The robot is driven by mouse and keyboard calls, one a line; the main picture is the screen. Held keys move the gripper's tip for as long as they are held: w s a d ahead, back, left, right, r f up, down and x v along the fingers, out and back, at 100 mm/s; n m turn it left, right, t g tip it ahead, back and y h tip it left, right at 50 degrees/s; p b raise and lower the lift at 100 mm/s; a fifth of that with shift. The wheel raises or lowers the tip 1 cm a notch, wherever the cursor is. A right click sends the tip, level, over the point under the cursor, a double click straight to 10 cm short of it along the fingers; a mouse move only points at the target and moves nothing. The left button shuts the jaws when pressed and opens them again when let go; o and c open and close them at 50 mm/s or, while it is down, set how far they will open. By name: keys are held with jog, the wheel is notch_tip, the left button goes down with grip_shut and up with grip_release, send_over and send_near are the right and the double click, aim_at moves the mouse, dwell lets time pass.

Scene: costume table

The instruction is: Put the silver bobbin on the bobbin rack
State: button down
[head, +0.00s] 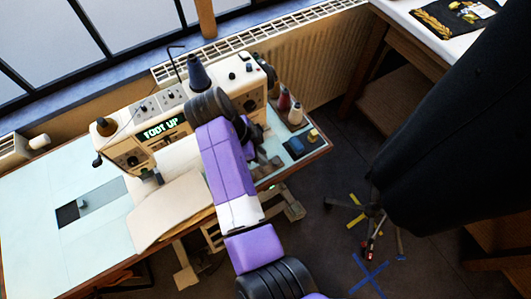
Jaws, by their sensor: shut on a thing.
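My gripper (268,164) hangs at the right end of the sewing table, just right of my purple arm. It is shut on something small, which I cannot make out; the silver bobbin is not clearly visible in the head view. A dark flat holder (293,148), which looks like the bobbin rack, lies near the table's right corner. It carries a blue piece (296,144) and a yellow piece (313,134). My gripper is just left of this holder, and I cannot tell its height above the table.
A cream sewing machine (150,115) stands behind and left of my arm. A dark garment form (450,130) stands to the right. The table's left part (40,215) is mostly clear.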

aim_at(265, 169)
jog(key=shift+f+b, duration=2.7)
jog(key=shift+f, duration=0.75)
jog(key=c, duration=1.2)
grip_release()
jog(key=v, duration=0.7)
jog(key=shift+r+b, duration=0.3)
jog(key=shift+b, duration=0.05)
jog(key=shift+s+a, duration=0.1)
jog(key=shift+a, duration=0.05)
